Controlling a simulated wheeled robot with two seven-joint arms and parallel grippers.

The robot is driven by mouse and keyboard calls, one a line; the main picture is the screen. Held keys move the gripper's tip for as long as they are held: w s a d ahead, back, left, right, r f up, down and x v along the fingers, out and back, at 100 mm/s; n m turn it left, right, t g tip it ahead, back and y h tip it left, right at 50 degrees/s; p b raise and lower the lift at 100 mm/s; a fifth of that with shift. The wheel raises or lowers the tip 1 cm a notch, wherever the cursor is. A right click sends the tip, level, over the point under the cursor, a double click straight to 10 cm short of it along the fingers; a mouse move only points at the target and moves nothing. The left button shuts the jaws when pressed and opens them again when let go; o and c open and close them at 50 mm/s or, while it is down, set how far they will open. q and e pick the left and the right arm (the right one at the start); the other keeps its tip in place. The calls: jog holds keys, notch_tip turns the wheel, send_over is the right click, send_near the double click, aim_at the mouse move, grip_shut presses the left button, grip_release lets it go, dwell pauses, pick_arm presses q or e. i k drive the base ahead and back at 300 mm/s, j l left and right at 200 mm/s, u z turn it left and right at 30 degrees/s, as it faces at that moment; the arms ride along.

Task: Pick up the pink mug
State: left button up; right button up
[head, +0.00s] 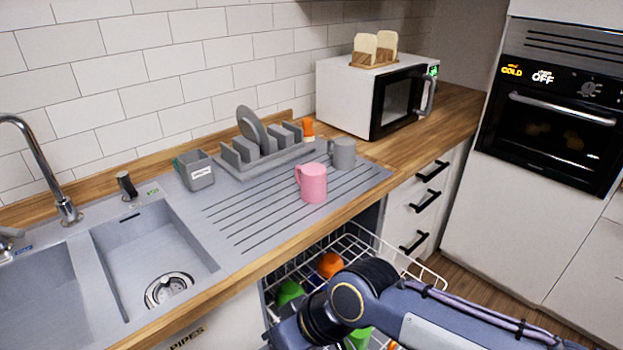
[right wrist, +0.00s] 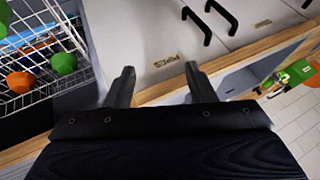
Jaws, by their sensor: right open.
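The pink mug (head: 312,183) stands upright on the ridged grey drainboard (head: 240,228) of the sink, its handle toward the left. A grey mug (head: 343,153) stands just behind it to the right. My right arm comes in from the lower right of the head view, below the counter and over the open dishwasher; its gripper is out of that picture. In the right wrist view my right gripper (right wrist: 160,70) is open with nothing between its fingers, facing white cabinet fronts. The pink mug does not show there. My left gripper is in neither view.
A dish rack (head: 262,155) with a grey plate and a grey caddy (head: 196,170) stand behind the pink mug. The white microwave (head: 375,95) is at the back right. The dishwasher's wire basket (head: 345,240) is pulled out below the counter. The front drainboard is clear.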

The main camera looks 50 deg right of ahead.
aim_at(313, 183)
jog(key=z, duration=1.6)
